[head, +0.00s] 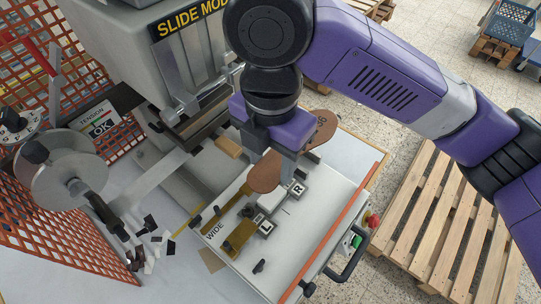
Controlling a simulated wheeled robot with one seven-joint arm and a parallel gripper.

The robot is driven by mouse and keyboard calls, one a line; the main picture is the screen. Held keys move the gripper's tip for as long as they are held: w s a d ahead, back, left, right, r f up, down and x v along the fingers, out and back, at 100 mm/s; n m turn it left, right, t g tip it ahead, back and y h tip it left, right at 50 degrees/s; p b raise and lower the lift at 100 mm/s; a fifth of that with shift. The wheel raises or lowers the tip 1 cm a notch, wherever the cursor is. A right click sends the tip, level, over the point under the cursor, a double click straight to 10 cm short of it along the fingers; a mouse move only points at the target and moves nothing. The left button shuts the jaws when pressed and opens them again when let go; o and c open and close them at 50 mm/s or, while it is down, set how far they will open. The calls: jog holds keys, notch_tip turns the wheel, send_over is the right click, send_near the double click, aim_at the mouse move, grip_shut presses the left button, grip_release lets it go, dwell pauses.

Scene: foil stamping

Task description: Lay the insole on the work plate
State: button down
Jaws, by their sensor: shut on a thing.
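A brown insole shows on both sides of my gripper (285,162). One rounded end (265,173) is at the lower left of the fingers, and the other end (322,128), with a printed number, is at the upper right. Its middle is hidden by my gripper, which is shut on it and points down. The work plate (312,222) is the pale slanted board below, marked WIDE and R, with brass pieces and small metal blocks on it. The insole's lower-left end overlaps the plate's upper part in the picture; I cannot tell whether they touch.
The grey stamping machine (125,45) stands at the upper left, its head close to my gripper. A reel (70,180) and orange mesh guard (50,235) are at the left. An orange strip (335,222) and black handle (352,262) edge the plate's right. Wooden pallets (440,230) lie at right.

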aim_at(271, 198)
jog(key=shift+s+f+b, duration=0.1)
jog(key=shift+f+b, duration=3.2)
jog(key=shift+f, duration=2.3)
jog(key=shift+f, duration=0.15)
jog(key=c, duration=0.6)
grip_release()
